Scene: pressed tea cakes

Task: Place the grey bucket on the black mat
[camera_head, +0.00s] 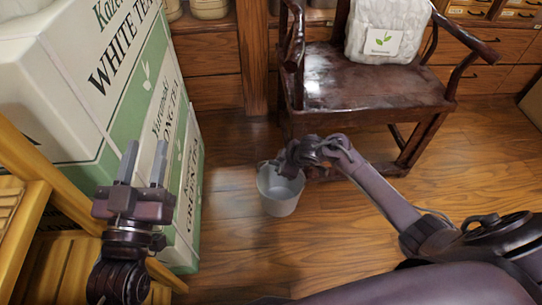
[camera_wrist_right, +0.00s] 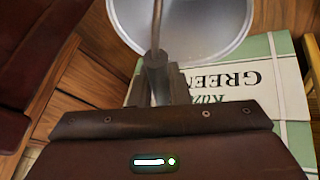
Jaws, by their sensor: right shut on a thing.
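The grey bucket (camera_head: 280,193) hangs upright from my right gripper (camera_head: 273,165), left of the chair and right of the big tea boxes. In the right wrist view the bucket (camera_wrist_right: 185,22) shows its round opening, and my right gripper (camera_wrist_right: 160,82) is shut on its thin handle. The bucket looks empty. I cannot tell its height above the floor. My left gripper (camera_head: 142,163) is open and empty, in front of the tea boxes. No black mat shows in either view.
Large green and white tea boxes (camera_head: 75,85) stand at the left, beside a yellow wooden rack (camera_head: 22,235). A dark wooden chair (camera_head: 370,85) holds a white package (camera_head: 388,30). Wooden drawers (camera_head: 205,60) line the back. The wooden floor (camera_head: 240,250) is clear around the bucket.

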